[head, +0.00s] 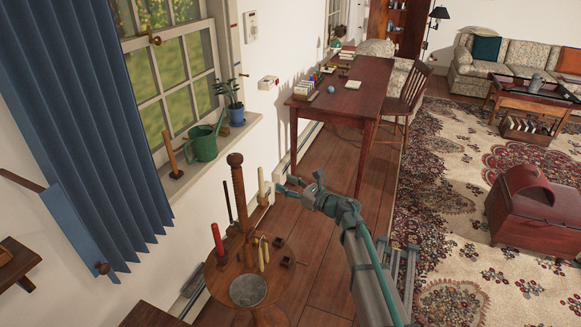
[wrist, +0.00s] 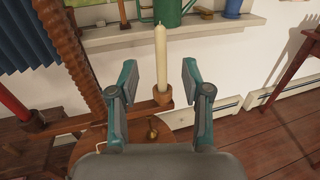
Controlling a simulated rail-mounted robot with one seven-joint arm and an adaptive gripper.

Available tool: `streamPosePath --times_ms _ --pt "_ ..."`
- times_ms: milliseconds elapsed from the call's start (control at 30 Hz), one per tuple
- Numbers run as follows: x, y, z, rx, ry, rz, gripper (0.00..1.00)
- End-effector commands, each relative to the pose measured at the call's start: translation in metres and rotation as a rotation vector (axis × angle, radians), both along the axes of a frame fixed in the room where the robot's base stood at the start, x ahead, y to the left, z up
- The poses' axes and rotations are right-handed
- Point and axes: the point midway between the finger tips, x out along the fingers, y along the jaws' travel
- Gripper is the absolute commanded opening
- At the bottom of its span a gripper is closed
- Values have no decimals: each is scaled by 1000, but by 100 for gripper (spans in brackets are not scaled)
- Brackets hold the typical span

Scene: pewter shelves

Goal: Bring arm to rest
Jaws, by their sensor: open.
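My gripper (head: 287,187) is open and empty, above the right side of a small round wooden table (head: 222,283). In the wrist view its two teal-grey fingers (wrist: 160,88) are spread, with a cream candle (wrist: 160,58) showing upright between them, farther off. The candle stands in a wooden cup (wrist: 162,96) at the end of a wooden arm beside a thick threaded wooden post (wrist: 82,60). The head view also shows this candle (head: 262,183) to the left of the fingertips. I cannot tell the exact gap between the fingers and candle.
A red candle (head: 217,239) and a round grey dish (head: 248,290) are at the round table. A green watering can (head: 203,143) and a potted plant (head: 235,108) stand on the windowsill. A desk (head: 350,98) is beyond. Floor (head: 325,262) lies open below my arm.

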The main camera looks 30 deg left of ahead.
Motion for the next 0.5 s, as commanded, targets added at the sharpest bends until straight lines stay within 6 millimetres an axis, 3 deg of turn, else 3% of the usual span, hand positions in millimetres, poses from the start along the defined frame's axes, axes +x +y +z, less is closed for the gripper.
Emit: streamPosePath --times_ms 233,367,433,500 --pt "10 -3 -1 5 99 -46 48" --pt "44 -12 4 76 319 -214 48" --pt "66 -26 6 149 483 -337 48" --pt "84 -47 -4 238 675 -469 48"
